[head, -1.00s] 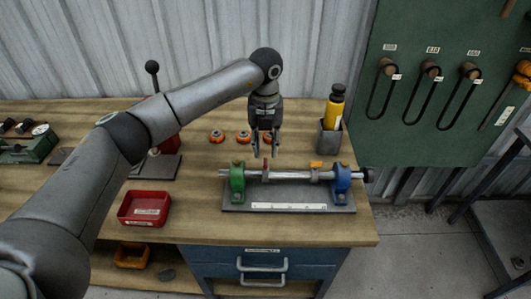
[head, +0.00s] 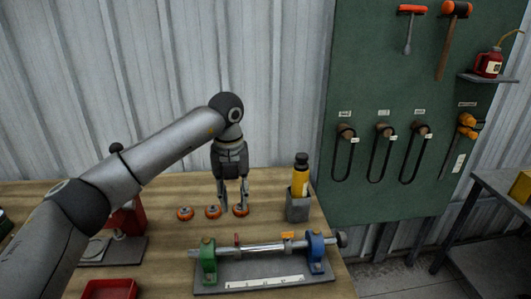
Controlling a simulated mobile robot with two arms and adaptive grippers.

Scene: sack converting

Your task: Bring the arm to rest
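My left gripper (head: 232,207) hangs pointing down over the wooden bench, behind the shaft fixture. Its two fingers are apart with nothing between them that it holds. In the picture its fingertips overlap the rightmost orange ring (head: 241,212); whether they touch it I cannot tell. My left arm reaches in from the left, with its elbow bent above the bench. The metal shaft (head: 265,248) lies across a green support (head: 208,262) and a blue support (head: 316,254) on a grey base plate, in front of the gripper. My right gripper is not in view.
A yellow bottle (head: 300,172) stands in a grey holder (head: 298,207) right of the gripper. Two more orange rings (head: 185,213) lie to the left. A red tray (head: 109,290) is at the front left. A green tool board (head: 400,190) hangs at the right.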

